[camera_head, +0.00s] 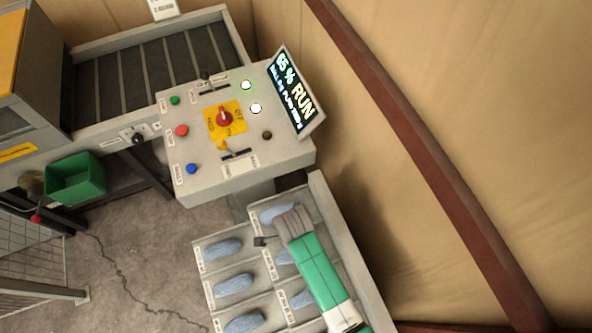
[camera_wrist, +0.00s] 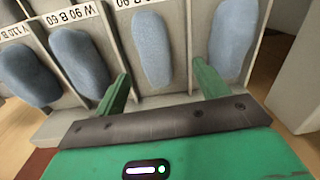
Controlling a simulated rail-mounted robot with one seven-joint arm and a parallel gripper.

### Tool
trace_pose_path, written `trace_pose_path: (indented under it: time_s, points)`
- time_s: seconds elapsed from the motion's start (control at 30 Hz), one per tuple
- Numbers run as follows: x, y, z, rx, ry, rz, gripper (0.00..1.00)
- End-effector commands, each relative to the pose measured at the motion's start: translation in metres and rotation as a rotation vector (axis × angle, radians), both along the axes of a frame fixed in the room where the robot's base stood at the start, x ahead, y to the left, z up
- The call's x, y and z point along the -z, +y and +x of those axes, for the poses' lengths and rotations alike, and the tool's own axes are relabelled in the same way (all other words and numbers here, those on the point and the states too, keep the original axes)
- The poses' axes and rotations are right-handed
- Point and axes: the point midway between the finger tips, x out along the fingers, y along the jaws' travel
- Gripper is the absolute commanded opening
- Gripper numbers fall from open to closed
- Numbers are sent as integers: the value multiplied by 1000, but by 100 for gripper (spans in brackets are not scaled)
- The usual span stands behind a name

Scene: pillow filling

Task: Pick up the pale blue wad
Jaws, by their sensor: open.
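Several blue wads lie in separate compartments of a grey rack (camera_head: 316,190). In the wrist view, the palest wad (camera_wrist: 150,48) lies between the lines of my gripper's two green fingers. My gripper (camera_wrist: 161,68) is open and empty, with its fingertips near the lower end of that wad. I cannot tell how far above it they are. A darker blue wad (camera_wrist: 83,62) lies to its left and another wad (camera_wrist: 232,40) to its right. In the head view, my green and grey arm covers part of the rack's right column, and a wad (camera_head: 278,212) shows beyond it.
Thin dividers separate the compartments, and white labels mark the rack. A control panel (camera_head: 205,165) with a lit screen (camera_head: 295,92) stands beyond the rack. A green bin (camera_head: 76,179) is at the left. A tan wall (camera_head: 480,110) rises at the right.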

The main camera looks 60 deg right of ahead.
Motion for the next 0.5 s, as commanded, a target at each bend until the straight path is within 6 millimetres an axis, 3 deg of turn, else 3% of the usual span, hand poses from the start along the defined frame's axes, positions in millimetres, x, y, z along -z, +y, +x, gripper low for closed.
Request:
trace_pose_path:
  time_s: [0.1,0.5]
  points:
    - [12,3,-15,50,40,24,73]
    - [39,2,-13,48,37,22,73]
